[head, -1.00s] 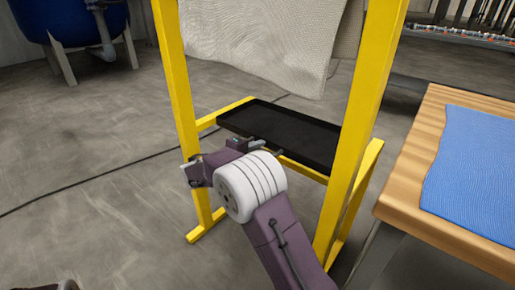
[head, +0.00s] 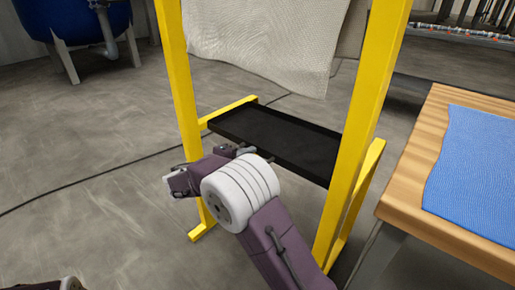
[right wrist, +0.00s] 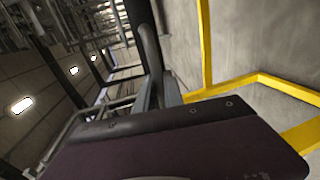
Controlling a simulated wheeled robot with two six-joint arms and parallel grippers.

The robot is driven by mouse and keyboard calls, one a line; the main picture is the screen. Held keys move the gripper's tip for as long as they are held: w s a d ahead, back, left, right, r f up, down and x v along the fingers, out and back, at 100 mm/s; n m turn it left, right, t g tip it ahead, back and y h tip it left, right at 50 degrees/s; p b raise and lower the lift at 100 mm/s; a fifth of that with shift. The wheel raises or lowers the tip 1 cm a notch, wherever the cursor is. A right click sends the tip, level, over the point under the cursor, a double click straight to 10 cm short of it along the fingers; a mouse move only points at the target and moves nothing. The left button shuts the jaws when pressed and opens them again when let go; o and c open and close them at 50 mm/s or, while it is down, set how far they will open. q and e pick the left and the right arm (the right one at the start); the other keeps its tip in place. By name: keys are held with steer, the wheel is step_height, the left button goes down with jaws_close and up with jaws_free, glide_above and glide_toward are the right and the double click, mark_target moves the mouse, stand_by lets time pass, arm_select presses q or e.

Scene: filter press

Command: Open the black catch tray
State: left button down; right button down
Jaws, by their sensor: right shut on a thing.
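The black catch tray (head: 272,138) is a shallow dark tray low in the yellow frame, and its near edge sticks out in front of the frame's posts. My right gripper (head: 244,151) is at the tray's near edge, partly hidden behind my own wrist. In the right wrist view, its fingers (right wrist: 158,88) are shut on a dark curved bar, the tray handle (right wrist: 149,45). My left gripper does not show; only a small piece of my own body shows at the bottom left corner of the head view.
The yellow frame (head: 354,130) has upright posts on both sides of the tray. A pale filter cloth (head: 262,45) hangs above it. A wooden table (head: 410,185) with a blue cloth (head: 475,160) stands close on the right.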

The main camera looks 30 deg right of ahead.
steer(key=f+p+v, duration=0.2)
steer(key=v, duration=1)
steer(key=shift+s+a+f+p, duration=0.3)
steer(key=shift+a+f+p, duration=0.05)
steer(key=shift+a, duration=0.1)
steer(key=c, duration=1.5)
jaws_free()
steer(key=shift+o, duration=0.2)
